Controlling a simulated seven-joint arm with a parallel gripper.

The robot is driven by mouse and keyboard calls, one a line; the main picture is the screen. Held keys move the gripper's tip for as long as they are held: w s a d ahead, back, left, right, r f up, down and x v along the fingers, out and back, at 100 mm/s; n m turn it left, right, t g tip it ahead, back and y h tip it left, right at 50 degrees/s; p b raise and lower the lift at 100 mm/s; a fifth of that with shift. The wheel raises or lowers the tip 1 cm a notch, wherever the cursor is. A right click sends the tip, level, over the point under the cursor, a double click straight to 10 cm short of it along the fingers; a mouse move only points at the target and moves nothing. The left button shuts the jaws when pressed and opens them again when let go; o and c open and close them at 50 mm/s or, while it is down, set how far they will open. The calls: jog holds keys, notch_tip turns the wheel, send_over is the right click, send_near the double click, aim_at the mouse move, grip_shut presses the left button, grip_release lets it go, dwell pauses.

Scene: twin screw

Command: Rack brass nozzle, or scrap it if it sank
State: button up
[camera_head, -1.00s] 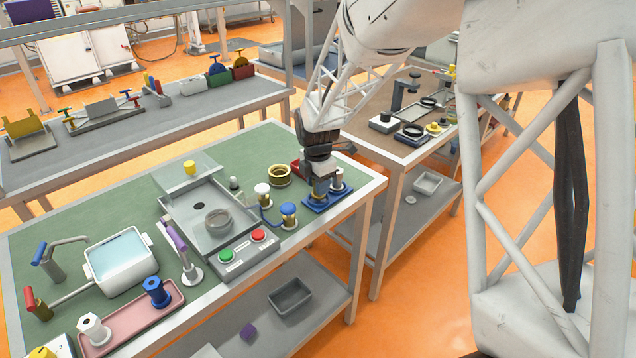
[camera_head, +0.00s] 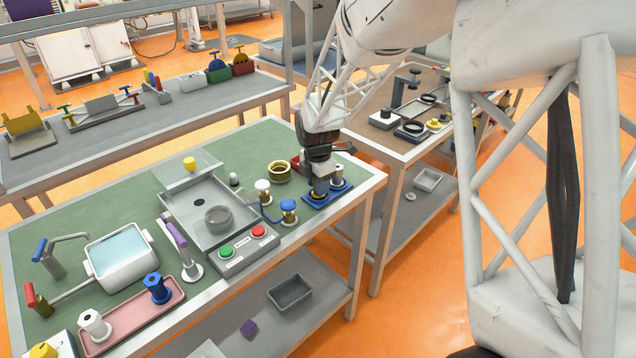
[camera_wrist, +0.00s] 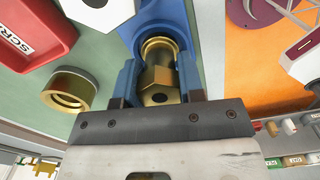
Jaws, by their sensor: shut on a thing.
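My gripper (camera_wrist: 158,90) is shut on the brass nozzle (camera_wrist: 158,78), which sits between its two fingers in the wrist view. The nozzle has a hex body with a round collar at its far end. In the head view my gripper (camera_head: 319,188) is low over the blue rack (camera_head: 318,203) at the table's right end. The rack also shows behind the nozzle in the wrist view (camera_wrist: 138,12). A pale-topped piece (camera_head: 338,183) stands at the rack's right side. I cannot tell whether the nozzle is seated in the rack. A red scrap bin (camera_wrist: 35,28) lies left of the gripper.
A loose brass ring (camera_head: 279,172) stands left of the rack. A white-topped post (camera_head: 263,188) and a blue-topped valve (camera_head: 288,207) stand close by. Further left are a grey tray (camera_head: 185,205), a button box (camera_head: 245,250) and a water basin (camera_head: 120,255).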

dwell(0.5)
jog(key=o, duration=1.7)
jog(key=shift+o, duration=0.2)
jog(key=shift+r, duration=0.1)
jog(key=shift+r, duration=3.4)
jog(key=shift+d+r, duration=0.1)
